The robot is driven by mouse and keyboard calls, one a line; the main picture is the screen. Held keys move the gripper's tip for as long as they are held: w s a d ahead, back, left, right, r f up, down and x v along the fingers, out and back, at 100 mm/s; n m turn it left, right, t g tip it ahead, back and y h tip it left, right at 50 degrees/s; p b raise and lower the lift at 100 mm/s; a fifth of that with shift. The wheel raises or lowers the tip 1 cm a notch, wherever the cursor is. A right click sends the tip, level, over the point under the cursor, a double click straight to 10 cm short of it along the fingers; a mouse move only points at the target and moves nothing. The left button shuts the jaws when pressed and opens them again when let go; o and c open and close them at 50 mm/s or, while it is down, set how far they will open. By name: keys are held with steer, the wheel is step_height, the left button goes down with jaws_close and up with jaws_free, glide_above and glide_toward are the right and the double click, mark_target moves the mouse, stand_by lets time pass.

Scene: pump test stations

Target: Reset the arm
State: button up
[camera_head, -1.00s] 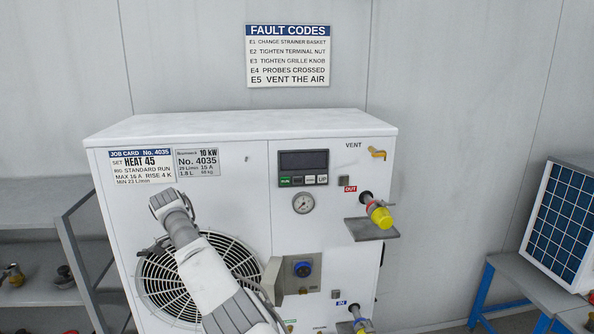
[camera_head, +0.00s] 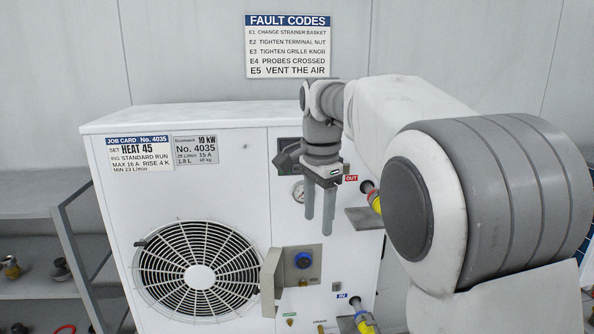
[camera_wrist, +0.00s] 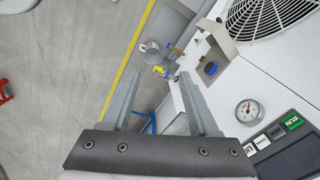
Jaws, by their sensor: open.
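My gripper (camera_head: 320,208) hangs fingers-down in front of the white pump test unit (camera_head: 225,150), just right of its middle. Its two fingers are apart with nothing between them. In the wrist view, my gripper (camera_wrist: 165,75) also shows empty, with the floor and the unit's front beyond. My arm covers the right part of the unit, most of the control panel and the vent tap. The pressure gauge (camera_head: 298,190) is partly hidden behind my gripper; it shows fully in the wrist view (camera_wrist: 249,111).
The unit's front carries a fan grille (camera_head: 198,270), an open terminal box (camera_head: 303,262) and yellow-collared pipe fittings (camera_head: 365,322) low on the right. A grey shelf (camera_head: 35,215) with loose parts stands at left. A fault code sign (camera_head: 288,46) hangs on the wall.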

steer(key=s+d+f+n+t+b, duration=0.1)
steer(key=s+d+n, duration=0.25)
steer(key=s, duration=0.35)
steer(key=s+d+n+t+b, duration=0.1)
steer(key=s+d+n, duration=0.1)
steer(key=s+d, duration=0.35)
steer(key=s+f+n+t+b, duration=0.1)
steer(key=s+f+n, duration=0.5)
steer(key=s, duration=0.8)
step_height(320, 180, down, 3)
steer(key=shift+s+d+f+t+b, duration=0.15)
steer(key=shift+d+t+b, duration=0.25)
steer(key=shift+t, duration=0.3)
